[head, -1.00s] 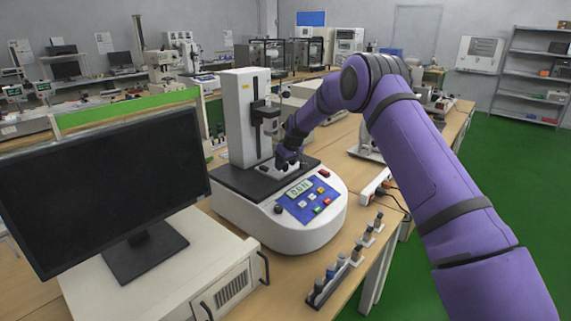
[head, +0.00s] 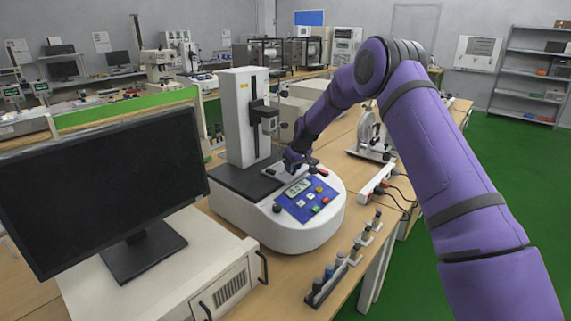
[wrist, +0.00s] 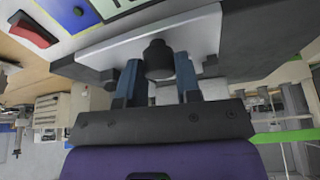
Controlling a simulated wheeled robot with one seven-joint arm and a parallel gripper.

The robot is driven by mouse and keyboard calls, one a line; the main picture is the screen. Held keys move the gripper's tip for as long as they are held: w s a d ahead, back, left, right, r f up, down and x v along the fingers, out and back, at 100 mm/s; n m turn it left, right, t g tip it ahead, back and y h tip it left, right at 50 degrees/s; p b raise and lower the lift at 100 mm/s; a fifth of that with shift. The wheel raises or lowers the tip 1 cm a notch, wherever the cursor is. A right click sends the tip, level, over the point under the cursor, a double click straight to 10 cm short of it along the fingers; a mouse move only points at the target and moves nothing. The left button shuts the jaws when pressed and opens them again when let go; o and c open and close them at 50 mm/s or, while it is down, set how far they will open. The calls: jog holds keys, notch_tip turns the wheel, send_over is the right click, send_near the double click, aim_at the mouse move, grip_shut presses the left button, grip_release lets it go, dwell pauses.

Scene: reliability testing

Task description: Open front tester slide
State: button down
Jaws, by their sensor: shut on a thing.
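The white tester (head: 270,232) stands on the wooden bench with a tall column and a blue control panel. Its slide, a light grey plate (wrist: 100,52), lies on the dark deck just behind the panel. It also shows in the head view (head: 270,171), partly covered by my gripper. A short dark round knob (wrist: 158,58) stands out from the plate. My gripper (wrist: 158,75) is shut on this knob, with one blue-grey finger on each side. In the head view my gripper (head: 294,163) is low over the deck, behind the panel's display.
A black monitor (head: 100,190) on a white cabinet stands at the left. A rack of small cylinders (head: 340,262) lies along the front bench edge. A power strip with cables (head: 378,184) is at the right. The tester's column (head: 240,115) rises behind my gripper.

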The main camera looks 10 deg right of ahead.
jog(key=s+d, duration=0.2)
jog(key=s, duration=0.1)
jog(key=shift+s+d, duration=0.2)
jog(key=shift+d, duration=0.05)
jog(key=c, duration=0.8)
grip_release()
jog(key=v, duration=1)
jog(key=shift+s+r, duration=0.2)
jog(key=shift+r, duration=0.15)
jog(key=shift+d, duration=0.1)
